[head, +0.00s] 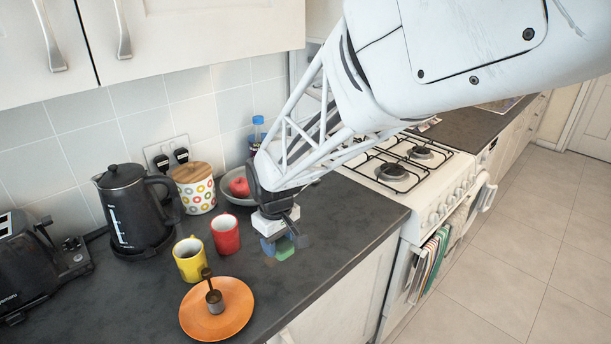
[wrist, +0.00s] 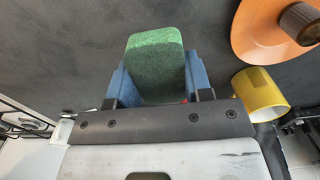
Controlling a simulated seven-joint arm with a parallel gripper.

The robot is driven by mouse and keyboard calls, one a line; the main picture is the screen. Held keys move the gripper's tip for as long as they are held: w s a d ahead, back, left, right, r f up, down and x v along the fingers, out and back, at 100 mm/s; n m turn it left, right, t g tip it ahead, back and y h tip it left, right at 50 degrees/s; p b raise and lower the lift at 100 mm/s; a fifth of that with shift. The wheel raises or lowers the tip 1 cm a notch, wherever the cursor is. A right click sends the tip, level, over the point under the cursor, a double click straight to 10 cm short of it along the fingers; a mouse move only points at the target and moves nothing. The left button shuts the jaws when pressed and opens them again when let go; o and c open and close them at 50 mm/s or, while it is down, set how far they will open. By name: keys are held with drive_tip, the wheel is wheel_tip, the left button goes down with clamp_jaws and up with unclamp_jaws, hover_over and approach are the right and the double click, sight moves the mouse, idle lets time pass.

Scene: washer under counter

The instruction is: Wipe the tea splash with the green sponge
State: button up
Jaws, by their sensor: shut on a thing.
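The green sponge (wrist: 155,62) is held between the two blue fingers of my gripper (wrist: 153,82), which is shut on it. In the head view, my gripper (head: 284,244) is low over the dark counter (head: 335,245), to the right of the red mug. The sponge (head: 285,248) shows there as a small green patch between the fingers. I cannot tell whether it touches the counter. I cannot make out the tea splash clearly on the dark surface. It may be hidden by my gripper.
A red mug (head: 225,233), a yellow mug (head: 190,259) and an orange plate (head: 238,312) with a small dark metal item (head: 214,299) stand to the left. A black kettle (head: 130,210) and a dotted canister (head: 197,190) are behind. The gas stove (head: 425,180) is right. The counter's front is clear.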

drive_tip(key=shift+w+a+r, duration=0.15)
drive_tip(key=shift+w+a, duration=0.5)
drive_tip(key=shift+a, duration=0.3)
drive_tip(key=shift+w+a+r, duration=0.15)
drive_tip(key=shift+w+a, duration=0.5)
drive_tip(key=shift+a, duration=0.25)
drive_tip(key=shift+f, duration=0.15)
